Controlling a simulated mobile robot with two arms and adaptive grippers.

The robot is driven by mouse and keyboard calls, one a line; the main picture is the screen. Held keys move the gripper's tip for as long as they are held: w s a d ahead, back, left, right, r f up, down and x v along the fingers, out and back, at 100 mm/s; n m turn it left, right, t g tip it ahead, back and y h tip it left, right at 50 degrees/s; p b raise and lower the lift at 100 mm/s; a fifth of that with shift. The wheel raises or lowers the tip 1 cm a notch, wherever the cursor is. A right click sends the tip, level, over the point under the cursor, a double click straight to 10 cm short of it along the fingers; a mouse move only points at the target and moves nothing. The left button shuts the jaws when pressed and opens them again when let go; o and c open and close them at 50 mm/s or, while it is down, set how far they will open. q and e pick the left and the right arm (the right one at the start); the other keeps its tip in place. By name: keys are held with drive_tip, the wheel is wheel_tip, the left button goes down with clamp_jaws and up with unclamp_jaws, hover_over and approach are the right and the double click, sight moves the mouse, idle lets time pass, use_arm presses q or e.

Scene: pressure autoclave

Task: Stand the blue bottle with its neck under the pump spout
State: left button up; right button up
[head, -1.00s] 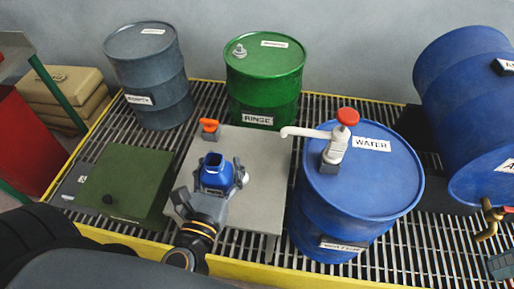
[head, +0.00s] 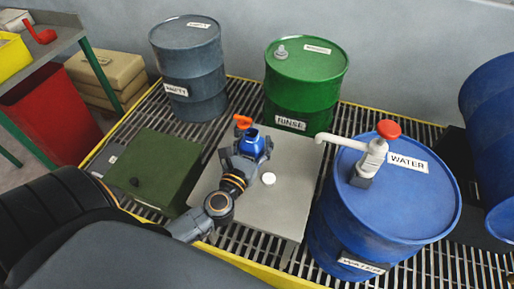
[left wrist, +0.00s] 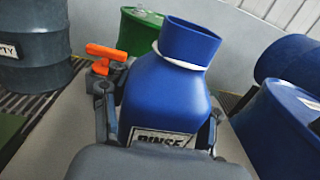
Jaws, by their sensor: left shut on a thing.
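The blue bottle (head: 252,146) has an open, wide neck and a "RINSE" label in the left wrist view (left wrist: 165,95). My left gripper (head: 248,156) is shut around its body, over the back part of the grey plate. I cannot tell whether its base touches the plate. The white pump (head: 368,158) with a red knob (head: 388,129) stands on the blue WATER drum (head: 400,205). Its spout (head: 325,143) points left, and its tip is to the right of the bottle, apart from it. My right gripper is not in view.
A white cap (head: 268,178) lies on the grey plate (head: 262,215). An orange-handled item (head: 243,122) is close behind the bottle. The green RINSE drum (head: 300,85) stands behind the plate, a green box (head: 155,170) at left. The plate's right side is clear.

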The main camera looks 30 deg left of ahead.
sight(257, 147)
use_arm(q)
drive_tip(key=shift+w+a+f+b, duration=0.15)
drive_tip(key=shift+f+b, duration=0.35)
drive_tip(key=shift+f, duration=1.25)
drive_tip(key=shift+f, duration=0.1)
drive_tip(key=o, duration=1.4)
drive_tip(key=shift+c, duration=0.2)
